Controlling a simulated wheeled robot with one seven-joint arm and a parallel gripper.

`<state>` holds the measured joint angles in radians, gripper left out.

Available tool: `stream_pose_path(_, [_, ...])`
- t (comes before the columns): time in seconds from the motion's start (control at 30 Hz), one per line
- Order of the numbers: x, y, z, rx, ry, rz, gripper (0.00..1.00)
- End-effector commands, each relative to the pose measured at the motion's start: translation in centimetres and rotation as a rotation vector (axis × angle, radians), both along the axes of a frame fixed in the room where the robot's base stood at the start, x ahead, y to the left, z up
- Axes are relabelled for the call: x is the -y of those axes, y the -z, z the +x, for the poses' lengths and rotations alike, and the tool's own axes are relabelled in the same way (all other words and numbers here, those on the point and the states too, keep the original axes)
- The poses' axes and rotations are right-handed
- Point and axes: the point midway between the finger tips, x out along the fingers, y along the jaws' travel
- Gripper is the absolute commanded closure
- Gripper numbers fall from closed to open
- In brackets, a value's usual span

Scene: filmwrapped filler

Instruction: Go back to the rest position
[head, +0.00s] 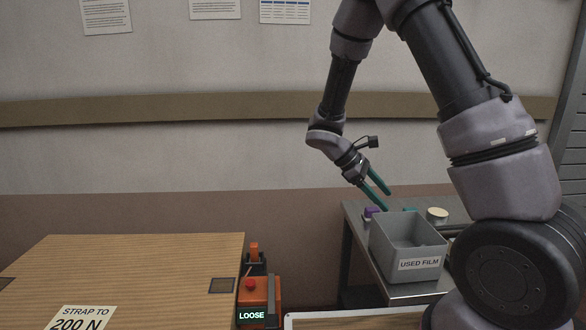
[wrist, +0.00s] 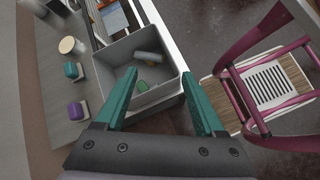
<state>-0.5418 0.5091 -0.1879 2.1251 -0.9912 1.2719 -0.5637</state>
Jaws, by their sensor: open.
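My gripper (head: 381,189) is open, with its two teal fingers pointing down just above and behind the grey bin (head: 418,277) labelled USED FILM. In the wrist view the fingers of my gripper (wrist: 162,103) are spread apart with nothing between them, and the near wall of the grey bin (wrist: 160,98) shows between them. Inside the bin lie a pale roll-like piece (wrist: 148,58) and small green pieces (wrist: 143,86).
The bin stands on a metal table (head: 352,222) with a purple item (wrist: 77,111), a teal item (wrist: 72,71) and a cream round-topped item (wrist: 70,46). A magenta-framed chair (wrist: 240,100) stands beside it. A wooden box (head: 130,270) and an orange tool (head: 254,292) reading LOOSE are at left.

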Motion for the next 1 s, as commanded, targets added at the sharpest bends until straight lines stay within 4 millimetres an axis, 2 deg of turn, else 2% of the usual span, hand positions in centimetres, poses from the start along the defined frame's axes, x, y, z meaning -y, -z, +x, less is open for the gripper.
stream_pose_path(0.03, [0.3, -1.7, -0.6, 0.057, 0.069, 0.06, 0.29])
stream_pose_path(0.1, [0.3, -3.6, -1.6, 0.131, 0.164, 0.141, 0.29])
stream_pose_path(0.6, [-0.2, -16.9, -9.2, 0.663, 0.808, 0.685, 0.29])
stream_pose_path(0.8, [-0.8, -21.4, -12.4, 0.867, 1.03, 0.896, 0.29])
stream_pose_path(1.0, [-1.3, -24.2, -14.7, 1.005, 1.175, 1.048, 0.29])
